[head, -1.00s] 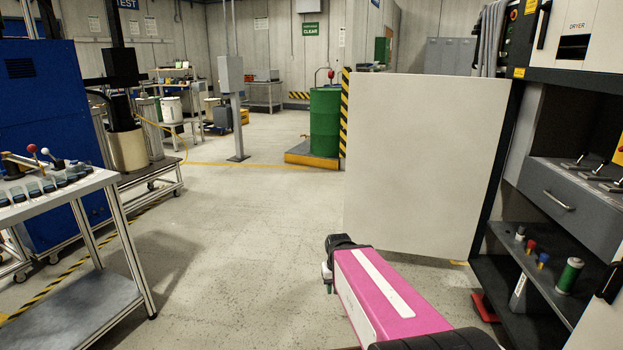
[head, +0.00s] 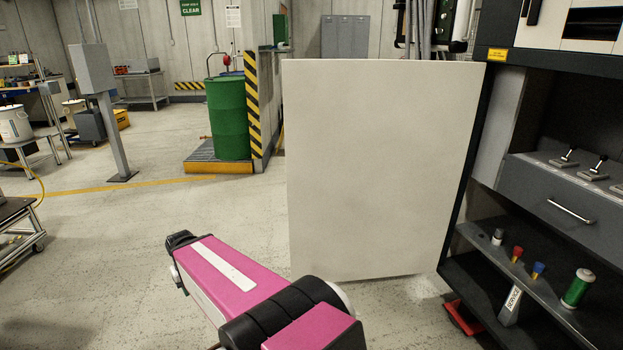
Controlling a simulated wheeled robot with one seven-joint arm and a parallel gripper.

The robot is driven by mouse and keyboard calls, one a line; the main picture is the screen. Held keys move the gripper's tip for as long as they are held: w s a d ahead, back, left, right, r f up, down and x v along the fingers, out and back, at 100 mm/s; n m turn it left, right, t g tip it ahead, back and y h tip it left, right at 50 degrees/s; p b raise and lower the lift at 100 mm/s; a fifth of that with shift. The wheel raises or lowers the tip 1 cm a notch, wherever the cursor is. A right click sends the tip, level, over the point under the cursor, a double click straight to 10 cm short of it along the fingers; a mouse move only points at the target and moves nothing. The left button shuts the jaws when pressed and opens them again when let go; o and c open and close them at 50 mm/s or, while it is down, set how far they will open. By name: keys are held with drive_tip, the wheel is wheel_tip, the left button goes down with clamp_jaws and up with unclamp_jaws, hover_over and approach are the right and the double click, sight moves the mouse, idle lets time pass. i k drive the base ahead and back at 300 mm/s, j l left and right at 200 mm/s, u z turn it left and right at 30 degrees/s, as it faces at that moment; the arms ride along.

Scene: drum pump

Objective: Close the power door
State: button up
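The power door, a large plain off-white panel (head: 385,170), stands wide open in the head view, swung out from the left side of the dark cabinet (head: 480,160).
A green drum (head: 228,118) stands on a low yellow-edged platform behind a striped post (head: 252,105). A grey post with a box (head: 105,110) is at the left. The cabinet shelf holds small coloured items and a green cylinder (head: 578,288). The floor left of the door is clear.

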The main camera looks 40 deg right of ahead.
sight(376, 151)
drive_tip(key=i, duration=2.4)
drive_tip(key=i+z, duration=0.35)
drive_tip(key=i+j+z, duration=0.2)
drive_tip(key=i+z, duration=0.15)
drive_tip(key=i+j+z, duration=0.35)
drive_tip(key=l+z, duration=0.1)
drive_tip(key=z, duration=3.25)
drive_tip(key=i, duration=0.15)
